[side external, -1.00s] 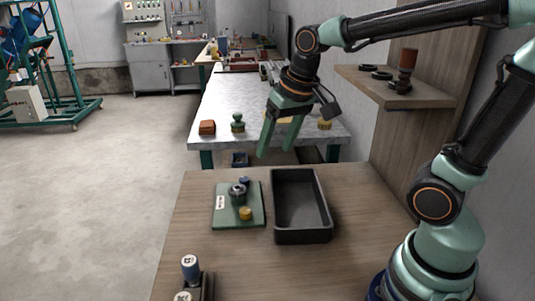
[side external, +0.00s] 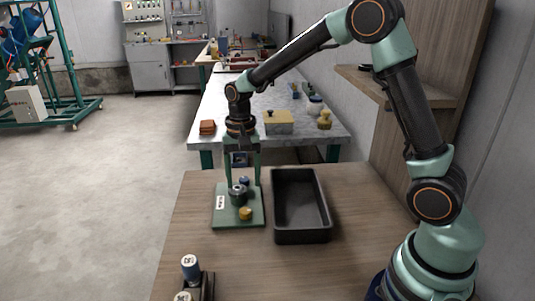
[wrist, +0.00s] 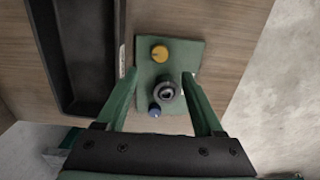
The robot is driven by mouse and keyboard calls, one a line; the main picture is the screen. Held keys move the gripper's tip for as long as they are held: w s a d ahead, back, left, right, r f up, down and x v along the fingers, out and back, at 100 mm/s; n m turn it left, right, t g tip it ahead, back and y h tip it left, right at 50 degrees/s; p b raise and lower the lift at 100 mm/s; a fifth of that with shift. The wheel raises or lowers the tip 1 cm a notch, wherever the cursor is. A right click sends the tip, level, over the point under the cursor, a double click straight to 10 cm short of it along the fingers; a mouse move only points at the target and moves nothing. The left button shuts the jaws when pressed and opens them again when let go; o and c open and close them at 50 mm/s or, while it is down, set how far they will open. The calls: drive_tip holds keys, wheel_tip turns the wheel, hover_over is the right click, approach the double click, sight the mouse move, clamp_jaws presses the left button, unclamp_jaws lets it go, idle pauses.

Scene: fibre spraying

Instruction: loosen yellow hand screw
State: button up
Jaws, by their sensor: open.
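The yellow hand screw (side external: 246,213) stands at the near edge of a green plate (side external: 224,219) on the wooden table. The wrist view also shows the yellow screw (wrist: 159,53), just beyond my fingertips. A dark round fitting (side external: 238,195) sits mid-plate, and a blue hand screw (side external: 244,181) sits at the far side; it shows in the wrist view too (wrist: 154,111). My gripper (side external: 243,182) is open, pointing down over the plate. In the wrist view, its fingers (wrist: 160,75) appear either side of the dark fitting, with nothing held. Whether they touch the plate is unclear.
A black empty tray (side external: 328,216) lies right of the plate. A metal bench (side external: 219,113) with blocks and knobs lies behind. A wooden shelf (side external: 430,96) is at the right.

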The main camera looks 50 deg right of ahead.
sight(245, 210)
wheel_tip(245, 210, down, 10)
drive_tip(key=shift+r, duration=0.2)
clamp_jaws()
